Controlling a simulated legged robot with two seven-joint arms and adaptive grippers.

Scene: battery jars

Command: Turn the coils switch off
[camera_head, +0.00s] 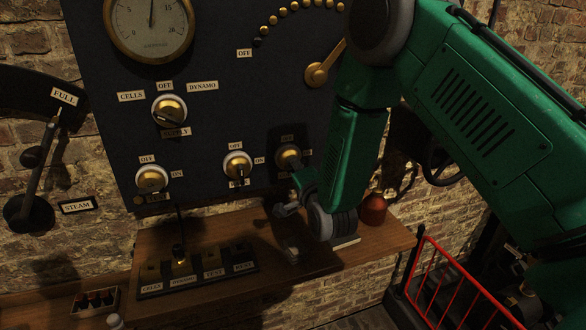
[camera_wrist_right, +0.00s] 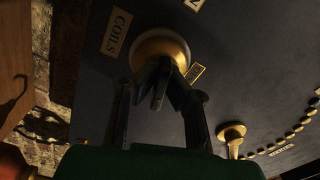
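The coils switch is a brass knob (camera_head: 288,158) with a lever, low on the dark panel, the rightmost of the lower row. In the right wrist view its brass base (camera_wrist_right: 162,48) is close up, beside the COILS label (camera_wrist_right: 117,31). My right gripper (camera_wrist_right: 160,88) is at the switch, one dark finger on each side of the lever. The fingers are close to the lever; shadow hides whether they touch it. In the head view my right gripper (camera_head: 296,192) is partly hidden by my green arm. My left gripper is not in view.
Two similar switches (camera_head: 237,165) (camera_head: 152,178) sit to the left, below the cells/dynamo selector (camera_head: 169,110). A brass rheostat arm (camera_head: 318,74) is above. The wooden shelf (camera_head: 205,222) below holds a labelled block (camera_head: 197,272) and a red-brown jar (camera_head: 374,209). A red railing (camera_head: 462,285) is lower right.

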